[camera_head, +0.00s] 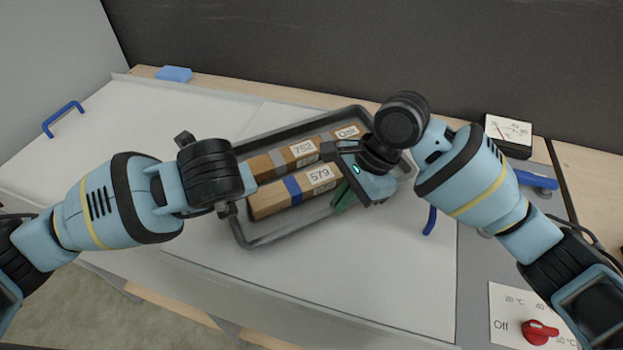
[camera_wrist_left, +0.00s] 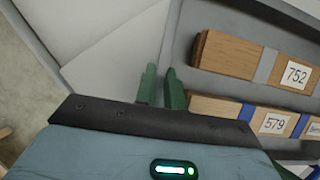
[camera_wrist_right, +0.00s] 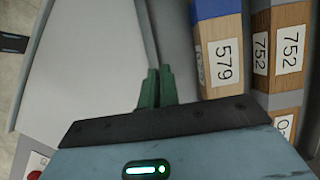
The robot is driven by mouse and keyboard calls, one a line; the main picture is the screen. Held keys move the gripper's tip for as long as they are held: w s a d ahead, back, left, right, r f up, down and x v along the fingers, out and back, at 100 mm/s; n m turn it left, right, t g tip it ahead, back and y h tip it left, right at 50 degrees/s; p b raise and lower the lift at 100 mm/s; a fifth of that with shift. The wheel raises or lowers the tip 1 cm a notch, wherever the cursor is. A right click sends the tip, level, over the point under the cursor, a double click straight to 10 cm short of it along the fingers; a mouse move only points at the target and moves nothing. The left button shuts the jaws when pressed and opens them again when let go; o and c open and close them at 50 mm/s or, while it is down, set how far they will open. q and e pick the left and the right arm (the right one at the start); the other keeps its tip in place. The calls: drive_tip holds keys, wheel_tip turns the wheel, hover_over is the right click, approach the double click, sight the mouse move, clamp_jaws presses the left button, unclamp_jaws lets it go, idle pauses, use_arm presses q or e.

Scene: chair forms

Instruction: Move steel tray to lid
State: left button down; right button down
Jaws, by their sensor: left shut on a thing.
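The grey steel tray (camera_head: 257,240) holds several labelled wooden blocks and lies on or just above the broad white lid (camera_head: 400,290); I cannot tell whether it touches. My left gripper (camera_wrist_left: 160,88) is shut on the tray's rim at its left end, with one finger on each side of the wall; the head view hides those fingertips. My right gripper (camera_head: 345,196) is at the tray's near right rim. In the right wrist view its green fingers (camera_wrist_right: 157,86) are close together with the rim between them. Its arm covers the tray's right end.
Blue handles stand at the left (camera_head: 62,119) and right (camera_head: 430,220) of the white surface. A blue block (camera_head: 174,74) lies at the back. A gauge (camera_head: 508,134) and a red knob (camera_head: 540,332) are on the right. White surface left and in front of the tray is clear.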

use_arm(q)
drive_tip(key=shift+f, duration=0.35)
use_arm(e)
drive_tip(key=shift+f, duration=0.3)
use_arm(q)
drive_tip(key=c, duration=1.5)
unclamp_jaws()
use_arm(e)
drive_tip(key=c, duration=1.6)
unclamp_jaws()
drive_tip(key=shift+f, duration=0.1)
drive_tip(key=shift+c, duration=0.2)
use_arm(q)
drive_tip(key=v, duration=0.7)
drive_tip(key=shift+d+r, duration=0.1)
drive_tip(key=shift+r, duration=0.05)
drive_tip(key=v, duration=0.4)
drive_tip(key=shift+s+r, duration=0.25)
use_arm(e)
drive_tip(key=v, duration=1.2)
